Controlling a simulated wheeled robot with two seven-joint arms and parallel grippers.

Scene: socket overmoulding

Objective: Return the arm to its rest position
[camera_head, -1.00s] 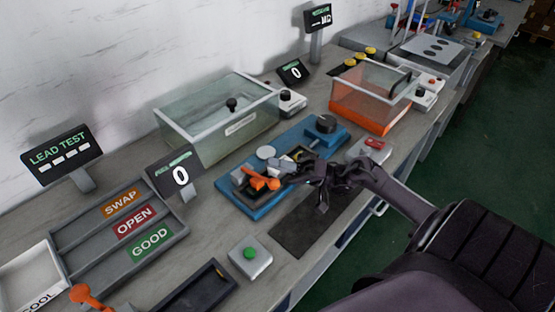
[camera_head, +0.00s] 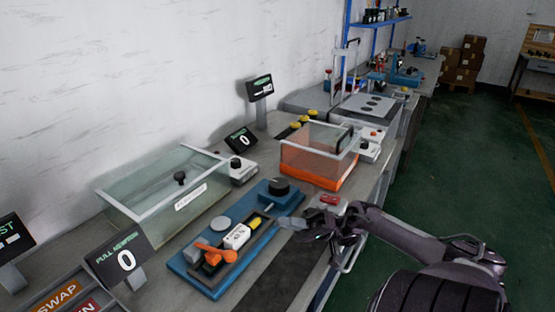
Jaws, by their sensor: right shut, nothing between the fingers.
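My right gripper (camera_head: 296,225) is shut and empty, with its fingers pointing left. It hangs beside the right edge of the blue fixture (camera_head: 208,283), above the dark mat; whether it touches anything is hard to tell. My right arm (camera_head: 402,236) reaches in from the lower right, over the bench's front edge. On the blue fixture are an orange part (camera_head: 215,253), a white block (camera_head: 237,237), a round grey disc (camera_head: 220,224) and a black knob (camera_head: 279,186). My left gripper is out of view.
A clear lidded tank (camera_head: 150,205) stands behind the fixture. An orange-based clear box (camera_head: 318,180) and a small box with a red switch (camera_head: 329,201) stand near the arm. The dark mat (camera_head: 270,280) is bare. Green floor (camera_head: 480,160) lies open to the right.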

